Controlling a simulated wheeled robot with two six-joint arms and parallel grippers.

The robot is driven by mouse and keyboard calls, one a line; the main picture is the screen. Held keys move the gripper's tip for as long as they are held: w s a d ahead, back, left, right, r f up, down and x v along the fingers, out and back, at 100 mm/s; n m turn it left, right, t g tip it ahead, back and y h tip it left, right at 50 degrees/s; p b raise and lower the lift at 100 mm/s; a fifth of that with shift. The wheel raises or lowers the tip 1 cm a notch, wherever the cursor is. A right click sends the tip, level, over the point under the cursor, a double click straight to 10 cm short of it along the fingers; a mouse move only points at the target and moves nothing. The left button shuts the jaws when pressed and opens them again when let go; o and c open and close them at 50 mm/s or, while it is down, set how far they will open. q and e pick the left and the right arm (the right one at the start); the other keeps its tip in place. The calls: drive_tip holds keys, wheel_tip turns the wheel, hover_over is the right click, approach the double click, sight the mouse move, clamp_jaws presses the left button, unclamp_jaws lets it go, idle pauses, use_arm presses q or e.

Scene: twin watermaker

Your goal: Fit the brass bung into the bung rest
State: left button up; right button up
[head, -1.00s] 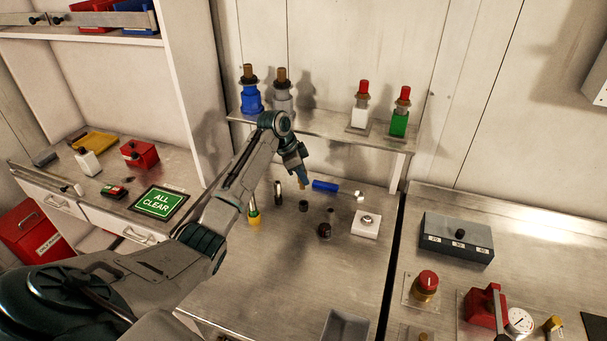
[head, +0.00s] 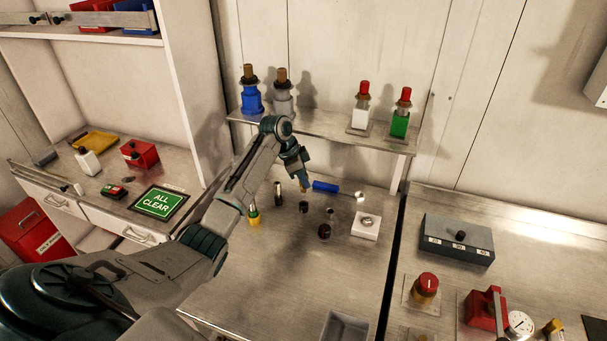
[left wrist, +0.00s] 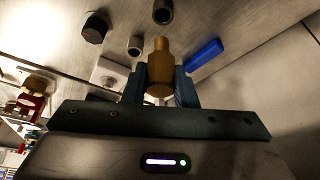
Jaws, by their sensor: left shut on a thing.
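My left gripper (head: 303,184) is shut on the brass bung (left wrist: 160,68), which stands out between the blue fingers in the left wrist view. In the head view the bung's tip points down above the steel bench, near a short dark open cup (head: 303,207). That cup also shows in the left wrist view (left wrist: 163,12), apart from the bung. A smaller grey cylinder (head: 329,212) and a dark round piece (head: 324,231) stand close by. I cannot tell which of these is the bung rest. My right gripper is not in view.
A white block (head: 366,223) stands further right. A yellow-based piece (head: 254,217) and a metal cylinder (head: 278,193) stand left. A shelf (head: 330,127) with bottles is behind. The bench front is mostly clear.

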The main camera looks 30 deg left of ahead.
sight(303, 187)
use_arm(q)
drive_tip(key=shift+f+b, duration=0.8)
drive_tip(key=shift+f, duration=1.3)
drive_tip(key=shift+p, duration=0.9)
drive_tip(key=shift+f+b, duration=0.85)
drive_tip(key=shift+f, duration=1)
drive_tip(key=o, duration=0.9)
